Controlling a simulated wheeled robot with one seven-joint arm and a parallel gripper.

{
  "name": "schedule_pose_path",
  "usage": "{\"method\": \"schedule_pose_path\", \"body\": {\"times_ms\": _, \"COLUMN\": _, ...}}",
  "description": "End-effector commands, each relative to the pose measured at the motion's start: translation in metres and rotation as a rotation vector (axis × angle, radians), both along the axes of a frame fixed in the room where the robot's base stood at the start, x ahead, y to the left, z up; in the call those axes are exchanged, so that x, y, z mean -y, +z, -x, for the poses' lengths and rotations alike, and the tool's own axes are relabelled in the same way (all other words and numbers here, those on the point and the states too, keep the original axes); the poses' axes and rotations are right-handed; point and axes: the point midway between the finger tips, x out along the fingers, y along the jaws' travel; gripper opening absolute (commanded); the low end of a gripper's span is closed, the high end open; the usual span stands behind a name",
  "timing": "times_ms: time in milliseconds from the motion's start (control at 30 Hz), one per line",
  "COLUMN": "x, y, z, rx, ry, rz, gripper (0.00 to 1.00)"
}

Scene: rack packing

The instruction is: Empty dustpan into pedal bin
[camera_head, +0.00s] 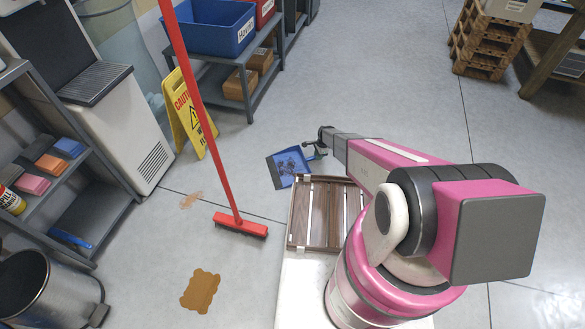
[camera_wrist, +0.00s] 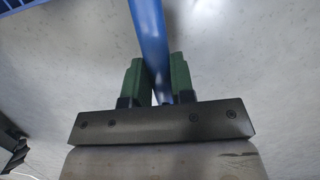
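The blue dustpan (camera_head: 287,169) shows near the middle of the head view, with dark debris on its pan. My gripper (camera_head: 318,148) is at the dustpan's handle, on its right. In the wrist view my gripper's green fingers (camera_wrist: 158,80) stand on both sides of the blue handle (camera_wrist: 149,40), closed in on it. A corner of blue shows at the top left there. The pedal bin (camera_head: 42,290), a dark metal cylinder with its top seemingly open, stands at the bottom left, well away from the dustpan. Its black pedal (camera_head: 99,315) is at its right.
A red broom (camera_head: 240,224) stands upright between dustpan and bin. A brown spill (camera_head: 200,291) and a smaller stain (camera_head: 191,200) mark the floor. A yellow caution sign (camera_head: 188,112) and grey shelves (camera_head: 95,200) stand left. A slatted wooden rack (camera_head: 328,215) is beside my arm.

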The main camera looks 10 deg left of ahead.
Motion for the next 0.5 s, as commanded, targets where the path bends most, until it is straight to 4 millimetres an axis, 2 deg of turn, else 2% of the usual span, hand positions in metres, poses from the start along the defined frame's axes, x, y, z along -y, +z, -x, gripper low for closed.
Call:
{"method": "schedule_pose_path", "body": {"times_ms": 233, "x": 0.0, "y": 0.008, "z": 0.0, "rx": 0.001, "ry": 0.0, "rz": 0.0, "gripper": 0.0}}
{"method": "schedule_pose_path", "body": {"times_ms": 500, "x": 0.0, "y": 0.04, "z": 0.001, "rx": 0.0, "ry": 0.0, "rz": -0.001, "gripper": 0.0}}
